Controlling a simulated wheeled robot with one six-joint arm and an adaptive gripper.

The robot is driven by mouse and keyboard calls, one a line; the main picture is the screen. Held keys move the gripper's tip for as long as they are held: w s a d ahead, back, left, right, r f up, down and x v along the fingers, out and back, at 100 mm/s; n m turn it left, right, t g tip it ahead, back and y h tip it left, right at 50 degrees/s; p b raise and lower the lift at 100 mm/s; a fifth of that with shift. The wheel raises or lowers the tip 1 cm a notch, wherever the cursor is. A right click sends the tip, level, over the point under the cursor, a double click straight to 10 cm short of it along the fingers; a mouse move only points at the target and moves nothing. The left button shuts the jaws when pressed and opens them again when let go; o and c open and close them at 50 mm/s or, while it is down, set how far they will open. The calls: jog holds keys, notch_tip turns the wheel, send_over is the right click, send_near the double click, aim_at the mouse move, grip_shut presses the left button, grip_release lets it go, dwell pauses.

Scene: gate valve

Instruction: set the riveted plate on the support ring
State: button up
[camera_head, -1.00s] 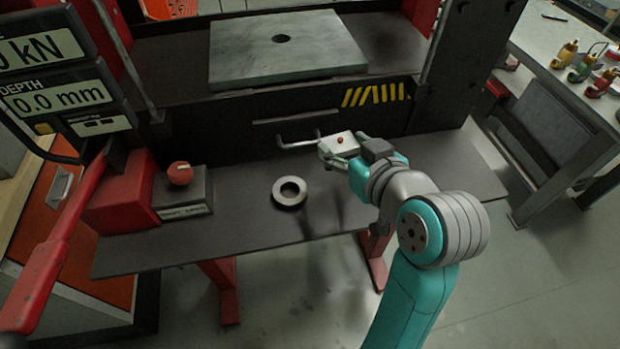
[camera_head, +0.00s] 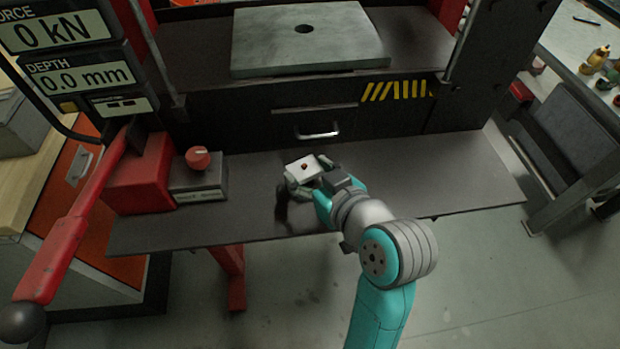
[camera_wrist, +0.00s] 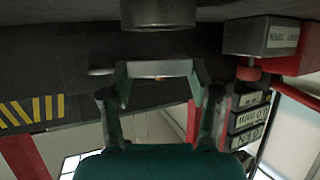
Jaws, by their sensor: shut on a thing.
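The riveted plate (camera_head: 297,169) is a small pale plate with a reddish rivet on top, held above the press's lower shelf. My gripper (camera_head: 312,178) is shut on it from the right. In the wrist view, which is upside down, the plate (camera_wrist: 160,68) sits between the two fingertips of my gripper (camera_wrist: 160,88). The support ring (camera_wrist: 158,14) shows there as a dark round body on the shelf, with a gap between it and the plate. In the head view the ring is mostly hidden behind the plate and gripper.
The dark lower shelf (camera_head: 430,180) is clear to the right. A grey box with a red knob (camera_head: 198,158) stands at its left, beside a red lever (camera_head: 75,235). A drawer handle (camera_head: 318,133) juts out behind. A thick grey slab (camera_head: 310,45) lies above.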

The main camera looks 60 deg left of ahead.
jog(key=shift+f, duration=1.25)
jog(key=o, duration=1.3)
jog(key=shift+f, duration=0.15)
jog(key=shift+c, duration=0.2)
jog(key=shift+d+r, duration=0.1)
jog(key=shift+r, duration=0.1)
jog(key=v, duration=1.2)
